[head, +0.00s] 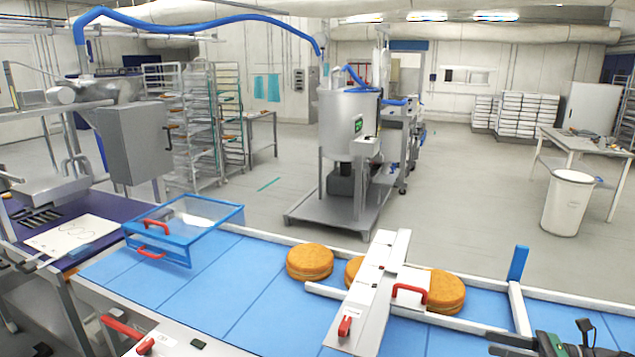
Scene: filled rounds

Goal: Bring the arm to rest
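My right gripper (548,344) shows at the bottom right edge, over the blue conveyor belt (215,300). Only dark parts with some green are in the picture, and the rest is cut off. I cannot tell whether its fingers are apart, and I see nothing clearly held in it. My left gripper is not in view. Round golden filled cakes lie on the belt: one (310,262) in the open, one (353,271) partly hidden behind a white-grey cover, and one (445,291) to the right of it.
The white-grey cover (385,275) with red handles crosses the belt, left of my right gripper. A blue upright post (518,262) stands near the gripper on the white rail. A clear blue-framed guard (190,217) spans the belt's left part. A steel kettle (348,120) stands beyond.

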